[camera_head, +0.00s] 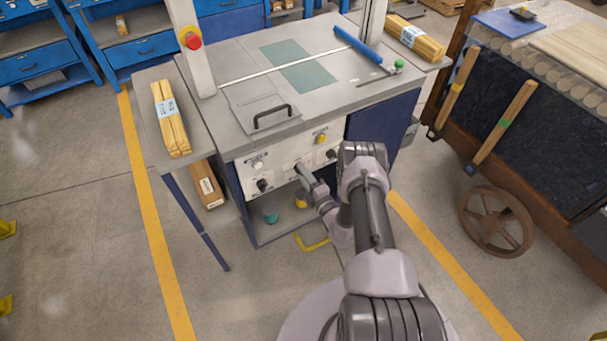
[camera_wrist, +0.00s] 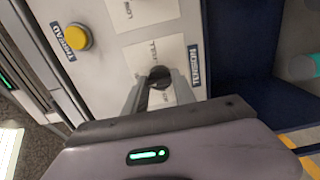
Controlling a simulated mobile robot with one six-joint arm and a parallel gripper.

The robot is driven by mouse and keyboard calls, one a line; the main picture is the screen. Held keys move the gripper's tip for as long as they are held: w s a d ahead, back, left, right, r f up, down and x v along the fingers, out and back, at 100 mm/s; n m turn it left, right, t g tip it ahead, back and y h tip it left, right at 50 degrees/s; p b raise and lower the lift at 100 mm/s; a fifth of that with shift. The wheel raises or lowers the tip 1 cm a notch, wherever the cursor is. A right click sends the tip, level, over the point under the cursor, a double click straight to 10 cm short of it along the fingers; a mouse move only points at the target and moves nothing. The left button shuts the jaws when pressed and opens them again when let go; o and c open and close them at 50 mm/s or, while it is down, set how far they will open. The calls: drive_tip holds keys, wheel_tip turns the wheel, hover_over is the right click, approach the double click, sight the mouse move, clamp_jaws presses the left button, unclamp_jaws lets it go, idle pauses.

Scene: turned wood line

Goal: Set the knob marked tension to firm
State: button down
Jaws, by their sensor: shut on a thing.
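The fingers and gripper body hide part of the knob and plate. The knob's pointer direction and the word firm cannot be made out.
A yellow button (camera_wrist: 77,37) marked THREAD sits near the knob. Other black knobs (camera_head: 262,185) are on the panel. An open shelf with a teal cup (camera_head: 270,212) lies below. A wood bundle (camera_head: 170,118) rests on the left side table. A wheeled cart (camera_head: 540,110) stands right.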

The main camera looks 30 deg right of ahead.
drive_tip(key=shift+f, duration=0.1)
drive_tip(key=c, duration=1)
unclamp_jaws()
drive_tip(key=s+p, duration=0.2)
drive_tip(key=s, duration=0.3)
drive_tip(key=s+p, duration=0.2)
drive_tip(key=s, duration=0.4)
drive_tip(key=s+p, duration=0.2)
drive_tip(key=s, duration=0.4)
drive_tip(key=shift+s+d, duration=0.25)
